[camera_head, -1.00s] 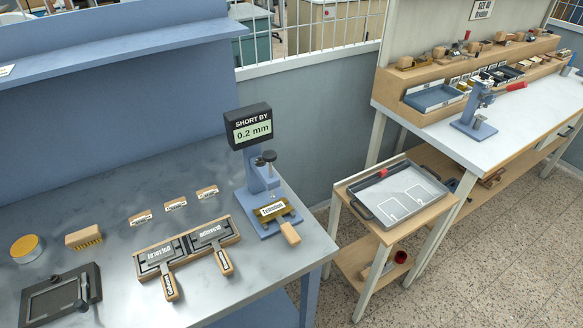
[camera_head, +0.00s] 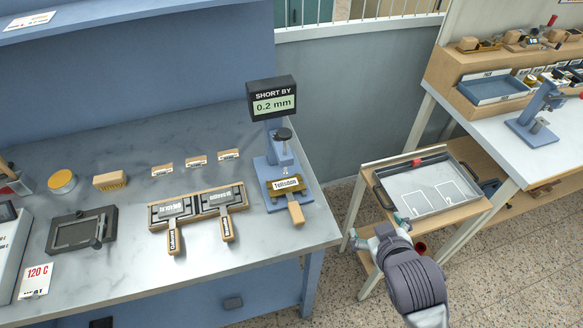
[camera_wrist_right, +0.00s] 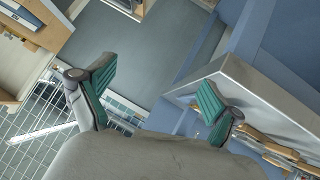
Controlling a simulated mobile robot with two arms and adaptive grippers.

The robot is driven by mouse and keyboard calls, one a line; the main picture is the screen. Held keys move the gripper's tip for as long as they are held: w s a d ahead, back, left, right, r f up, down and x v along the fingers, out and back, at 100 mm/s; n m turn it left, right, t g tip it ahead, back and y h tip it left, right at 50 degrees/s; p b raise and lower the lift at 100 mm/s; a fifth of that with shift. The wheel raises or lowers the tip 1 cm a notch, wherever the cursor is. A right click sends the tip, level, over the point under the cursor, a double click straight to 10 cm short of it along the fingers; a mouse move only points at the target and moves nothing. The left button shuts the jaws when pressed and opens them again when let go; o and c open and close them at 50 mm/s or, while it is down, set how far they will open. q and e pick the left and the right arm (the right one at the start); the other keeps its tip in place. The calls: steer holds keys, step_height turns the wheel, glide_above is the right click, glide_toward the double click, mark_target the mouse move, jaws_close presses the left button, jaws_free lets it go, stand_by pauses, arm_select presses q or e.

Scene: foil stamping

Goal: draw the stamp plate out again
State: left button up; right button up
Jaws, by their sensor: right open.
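The stamp plate (camera_head: 286,186), a brass-coloured plate with a white label and a wooden handle (camera_head: 297,213), sits in the blue gauge stand (camera_head: 280,165) near the table's right end. Its handle points toward the front edge. The display (camera_head: 273,104) above reads "SHORT BY 0.2 mm". My right gripper (camera_head: 379,229) is open and empty, right of the table and in front of the small cart, well apart from the handle. In the right wrist view, its green-padded fingers (camera_wrist_right: 157,88) are spread with nothing between them. My left gripper is not in view.
Two more wooden-handled plates lie in a wooden rack (camera_head: 196,206) left of the stand. A dark framed device (camera_head: 81,231), a brush (camera_head: 109,180) and a round yellow tin (camera_head: 61,181) lie further left. The cart holds a grey tray (camera_head: 463,202). The table front is mostly clear.

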steer(key=w+a+r+n+t+y, duration=0.4)
steer(key=w+a+r+n+t, duration=0.15)
steer(key=r, duration=0.65)
steer(key=w+a+r+n+t+y, duration=0.4)
steer(key=a+r, duration=0.3)
steer(key=r, duration=0.5)
steer(key=s+a+r+n+g+y, duration=0.4)
steer(key=a+n+g, duration=0.3)
steer(key=n, duration=0.4)
steer(key=s+a+r+n+g+y, duration=0.1)
steer(key=s+a+n+g+y, duration=0.5)
steer(key=n, duration=0.4)
steer(key=s+a+r+n+g+y, duration=0.3)
steer(key=a+n+g+y, duration=0.3)
steer(key=n+g, duration=0.4)
steer(key=n+t+h, duration=0.3)
steer(key=n+h, duration=1)
steer(key=h, duration=1.1)
glide_toward(292, 213)
step_height(292, 213, down, 9)
steer(key=p, duration=0.4)
steer(key=shift+f, duration=0.15)
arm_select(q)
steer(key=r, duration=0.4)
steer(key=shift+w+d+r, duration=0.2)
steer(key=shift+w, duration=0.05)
